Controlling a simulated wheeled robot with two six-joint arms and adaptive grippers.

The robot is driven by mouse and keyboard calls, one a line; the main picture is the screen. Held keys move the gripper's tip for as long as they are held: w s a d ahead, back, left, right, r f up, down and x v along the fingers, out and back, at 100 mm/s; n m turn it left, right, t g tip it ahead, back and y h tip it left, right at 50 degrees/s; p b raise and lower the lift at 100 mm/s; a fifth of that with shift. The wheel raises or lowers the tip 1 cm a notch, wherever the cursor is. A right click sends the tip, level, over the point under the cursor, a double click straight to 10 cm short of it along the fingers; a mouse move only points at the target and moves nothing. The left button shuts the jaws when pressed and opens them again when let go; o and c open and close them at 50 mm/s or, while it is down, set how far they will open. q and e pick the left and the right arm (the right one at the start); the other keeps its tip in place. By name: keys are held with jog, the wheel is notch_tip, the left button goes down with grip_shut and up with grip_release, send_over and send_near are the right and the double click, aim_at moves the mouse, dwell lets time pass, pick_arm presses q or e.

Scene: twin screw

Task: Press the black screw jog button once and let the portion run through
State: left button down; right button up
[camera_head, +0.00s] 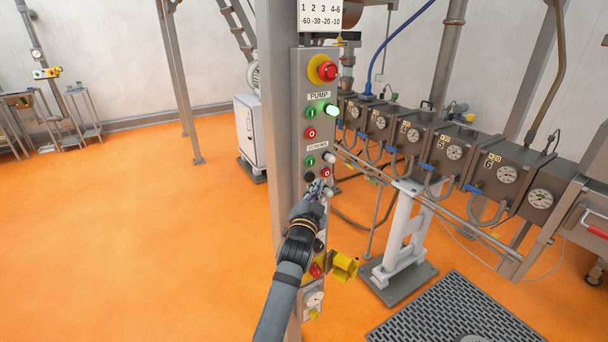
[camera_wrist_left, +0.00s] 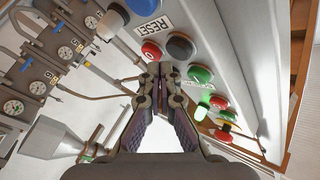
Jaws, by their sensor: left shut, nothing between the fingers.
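The grey control panel (camera_head: 298,75) stands upright in the middle of the head view. The black button (camera_head: 309,177) sits at the left of the row under the SCREWS label (camera_head: 317,147), beside a red button (camera_head: 325,173) and below a green one (camera_head: 310,160). The black button also shows in the left wrist view (camera_wrist_left: 180,46), close to the fingertips. My left gripper (camera_head: 319,186) is shut and empty, its tips just below the black and red buttons. It also shows in the wrist view (camera_wrist_left: 160,70). I cannot tell whether the tips touch the panel.
The green PUMP lamp (camera_head: 331,110) is lit; the SCREWS lamp (camera_head: 329,157) looks grey. A red mushroom button (camera_head: 327,71) sits near the panel top. A blue RESET button (camera_wrist_left: 113,20) is nearby. The machine's metal blocks with gauges (camera_head: 450,155) run right. Orange floor lies open left.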

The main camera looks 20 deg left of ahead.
pick_arm(q)
jog(key=shift+w+a+r, duration=0.1)
pick_arm(e)
jog(key=shift+d, duration=0.3)
jog(key=shift+a, duration=0.4)
dwell(0.5)
pick_arm(q)
jog(key=shift+w+a, duration=0.1)
jog(key=shift+a, duration=0.05)
jog(key=shift+w+a, duration=0.2)
pick_arm(e)
jog(key=shift+d, duration=0.2)
jog(key=shift+d, duration=0.1)
